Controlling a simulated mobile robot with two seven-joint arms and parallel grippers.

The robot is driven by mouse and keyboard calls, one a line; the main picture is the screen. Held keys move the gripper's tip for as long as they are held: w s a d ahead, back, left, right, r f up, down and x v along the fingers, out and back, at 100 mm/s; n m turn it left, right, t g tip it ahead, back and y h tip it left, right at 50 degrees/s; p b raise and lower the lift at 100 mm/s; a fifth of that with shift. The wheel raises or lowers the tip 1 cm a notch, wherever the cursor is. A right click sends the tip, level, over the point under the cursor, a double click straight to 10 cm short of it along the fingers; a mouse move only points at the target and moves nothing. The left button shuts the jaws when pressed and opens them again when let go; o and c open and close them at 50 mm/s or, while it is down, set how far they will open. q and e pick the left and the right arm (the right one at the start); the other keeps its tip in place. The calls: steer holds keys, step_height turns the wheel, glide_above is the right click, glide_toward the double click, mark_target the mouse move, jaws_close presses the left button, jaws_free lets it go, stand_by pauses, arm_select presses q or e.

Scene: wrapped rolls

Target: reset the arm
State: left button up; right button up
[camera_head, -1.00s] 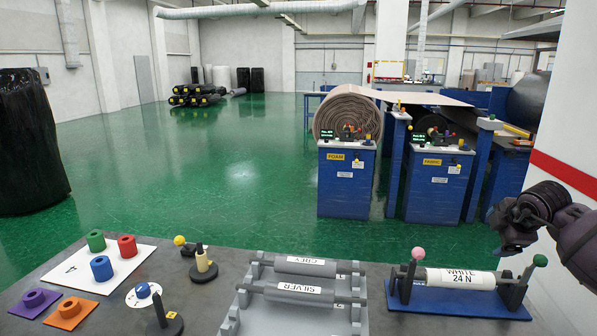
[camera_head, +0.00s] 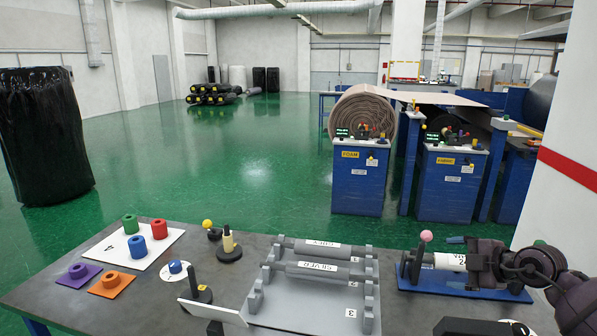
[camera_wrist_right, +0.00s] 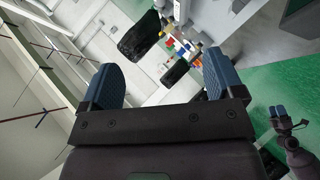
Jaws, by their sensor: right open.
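My right arm comes in from the right in the head view, and its gripper (camera_head: 462,241) is above the white roll (camera_head: 449,262) on its blue stand (camera_head: 465,292). The arm hides part of the roll's label. In the right wrist view the same gripper (camera_wrist_right: 160,82) has its blue-padded fingers wide apart with nothing between them. A second arm with small blue fingertips (camera_wrist_right: 277,112), seemingly my left, shows at the right of that view. It is too small to tell its opening.
The grey rack (camera_head: 362,318) holds the grey roll (camera_head: 318,247) and silver roll (camera_head: 315,269). Coloured spools lie on cards at left, near several pegs. A pink-knobbed post (camera_head: 425,237) rises beside the right arm. A white panel (camera_head: 214,312) is at the front. Green floor lies beyond.

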steer(key=s+a+r+m+t, duration=0.2)
steer(key=s+a+m+t, duration=0.5)
steer(key=t, duration=0.3)
steer(key=s+d+f+m+g+h, duration=0.4)
steer(key=s+f+m+g+h, duration=0.3)
steer(key=s+f+m+h, duration=0.4)
steer(key=s+a+f+g+y, duration=0.2)
steer(key=s+a+f+g, duration=0.25)
steer(key=s, duration=0.45)
steer(key=s+a+f+g+y, duration=0.25)
steer(key=s+a+g, duration=0.25)
steer(key=s, duration=0.3)
arm_select(q)
step_height(320, 180, down, 10)
steer(key=b, duration=1)
steer(key=shift+s+f+g, duration=0.2)
steer(key=shift+s+g, duration=0.1)
steer(key=shift+s, duration=0.1)
arm_select(e)
steer(key=w+f+t, duration=0.3)
steer(key=f, duration=0.8)
steer(key=w+f+t, duration=0.3)
steer(key=f+t, duration=0.1)
steer(key=f, duration=0.7)
steer(key=shift+w+f+n+y, duration=0.15)
steer(key=shift+w+n+y, duration=0.05)
steer(key=shift+n+y, duration=0.15)
